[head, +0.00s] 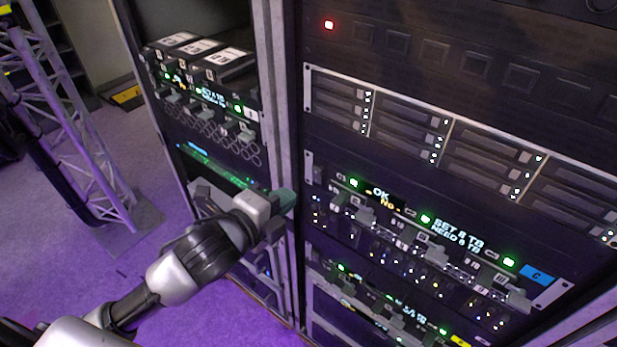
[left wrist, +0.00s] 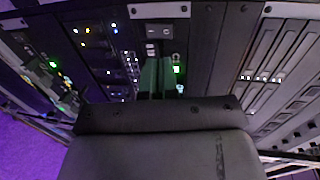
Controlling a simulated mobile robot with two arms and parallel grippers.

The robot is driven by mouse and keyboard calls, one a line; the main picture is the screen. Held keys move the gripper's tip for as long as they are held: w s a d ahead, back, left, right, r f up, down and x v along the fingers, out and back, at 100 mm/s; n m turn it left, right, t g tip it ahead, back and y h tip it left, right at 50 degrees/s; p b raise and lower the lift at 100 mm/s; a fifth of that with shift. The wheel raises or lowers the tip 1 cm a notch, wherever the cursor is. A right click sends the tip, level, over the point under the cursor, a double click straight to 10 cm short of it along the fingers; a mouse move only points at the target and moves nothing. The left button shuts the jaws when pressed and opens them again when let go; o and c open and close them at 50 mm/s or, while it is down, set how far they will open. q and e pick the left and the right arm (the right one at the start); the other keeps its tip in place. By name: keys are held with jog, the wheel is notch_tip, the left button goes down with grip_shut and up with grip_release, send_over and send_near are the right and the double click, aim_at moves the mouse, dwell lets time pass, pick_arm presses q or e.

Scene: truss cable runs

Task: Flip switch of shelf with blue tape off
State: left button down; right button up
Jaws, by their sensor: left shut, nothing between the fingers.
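The shelf with blue tape (head: 537,275) is the middle unit of the right rack, with green lights and small displays reading "OK", "No" and "SET 8 TB". The tape is at its right end. My left gripper (head: 288,201) is at the rack post, near the left end of this shelf. Its greenish fingers are shut and empty. In the left wrist view the fingertips (left wrist: 160,68) are just below a panel with a rocker switch (left wrist: 152,31) and beside a green light (left wrist: 177,70). I cannot tell whether they touch anything. My right gripper is not in view.
A drive shelf (head: 440,135) is above the taped shelf, and another lit shelf with yellow tape (head: 460,340) is below it. The left rack holds black boxes (head: 222,64). A metal truss (head: 75,125) stands at left on open purple floor.

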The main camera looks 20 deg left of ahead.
aim_at(316, 171)
pick_arm(q)
jog(key=x, duration=0.2)
jog(key=p+x, duration=0.1)
jog(key=x, duration=0.1)
jog(key=r+p+x, duration=0.1)
jog(key=x, duration=0.1)
jog(key=shift+w+d+r, duration=0.1)
jog(key=shift+d+r, duration=0.05)
jog(key=shift+w+d, duration=0.2)
jog(key=shift+w, duration=0.35)
jog(key=shift+w+d+r+p, duration=0.1)
jog(key=shift+w+p, duration=0.25)
jog(key=shift+p, duration=0.3)
